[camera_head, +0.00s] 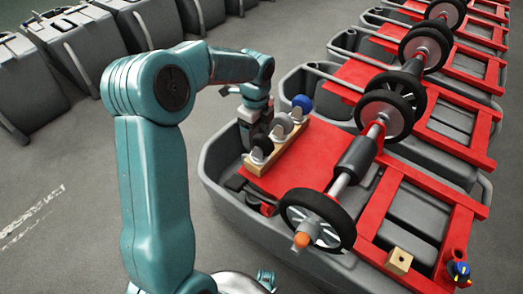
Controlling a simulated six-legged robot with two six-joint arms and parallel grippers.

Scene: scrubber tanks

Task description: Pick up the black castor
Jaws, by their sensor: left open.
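A black castor (262,143) stands at the near end of a small wooden rack (268,162) on the red deck of the nearest tank. A grey castor (283,121) and a blue castor (303,102) stand farther along the same rack. My left gripper (258,128) is open and points down, at the left side of the rack close to the black and grey castors. Its fingers are small and dark here, and I cannot tell whether they touch a castor. My right gripper is not in view.
The grey tank (222,180) carries a red frame (385,215) and an axle with black wheels (318,218). A wooden block with a hole (399,261) and a small blue-and-yellow item (459,270) lie at the right. More tanks stand behind. Floor at left is clear.

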